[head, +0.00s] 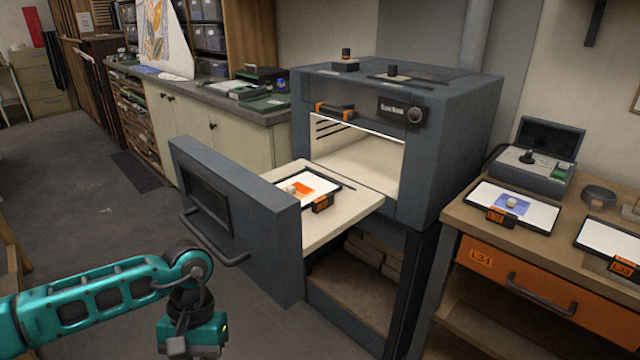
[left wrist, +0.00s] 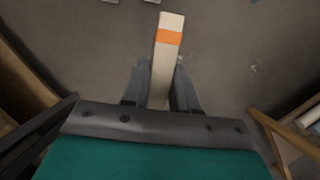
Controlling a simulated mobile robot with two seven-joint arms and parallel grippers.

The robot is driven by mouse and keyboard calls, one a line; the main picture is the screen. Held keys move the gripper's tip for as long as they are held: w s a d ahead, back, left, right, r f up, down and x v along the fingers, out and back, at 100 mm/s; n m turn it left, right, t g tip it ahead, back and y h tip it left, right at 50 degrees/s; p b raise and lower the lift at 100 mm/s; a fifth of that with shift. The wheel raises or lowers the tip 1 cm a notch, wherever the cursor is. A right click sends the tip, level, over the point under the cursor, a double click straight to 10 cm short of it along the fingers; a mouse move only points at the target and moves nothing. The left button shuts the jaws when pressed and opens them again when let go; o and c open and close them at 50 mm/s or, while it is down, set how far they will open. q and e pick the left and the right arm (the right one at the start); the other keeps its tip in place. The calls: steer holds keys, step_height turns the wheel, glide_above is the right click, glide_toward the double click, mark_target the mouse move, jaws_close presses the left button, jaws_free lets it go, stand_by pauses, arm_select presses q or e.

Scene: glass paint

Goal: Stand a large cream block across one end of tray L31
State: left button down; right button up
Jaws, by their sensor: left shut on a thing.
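In the left wrist view my left gripper (left wrist: 161,88) is shut on a cream block (left wrist: 164,58) with an orange band near its far end. The block points away from the wrist above the grey floor. In the head view my left arm comes in at the lower left, in front of the oven's pulled-out drawer; the block is not visible there. The label L31 (head: 481,257) is on an orange drawer front at the right. Several cream blocks (head: 371,248) lie stacked under the oven. My right gripper is not in view.
The oven's drawer front (head: 225,222) stands pulled out with a cream shelf (head: 345,212), which carries a dark-framed tray (head: 306,187) with an orange clip. Two similar framed trays, one with a blue patch (head: 535,214), lie on the right bench (head: 455,213).

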arm_select(q)
steer(key=w+r, duration=0.2)
steer(key=shift+w+r, duration=0.25)
steer(key=shift+w, duration=0.1)
steer(key=s+r+v, duration=0.1)
steer(key=s+v, duration=0.1)
steer(key=v, duration=0.8)
steer(key=shift+r, duration=0.3)
steer(key=shift+r, duration=0.1)
step_height(320, 180, up, 5)
steer(key=shift+f, duration=0.15)
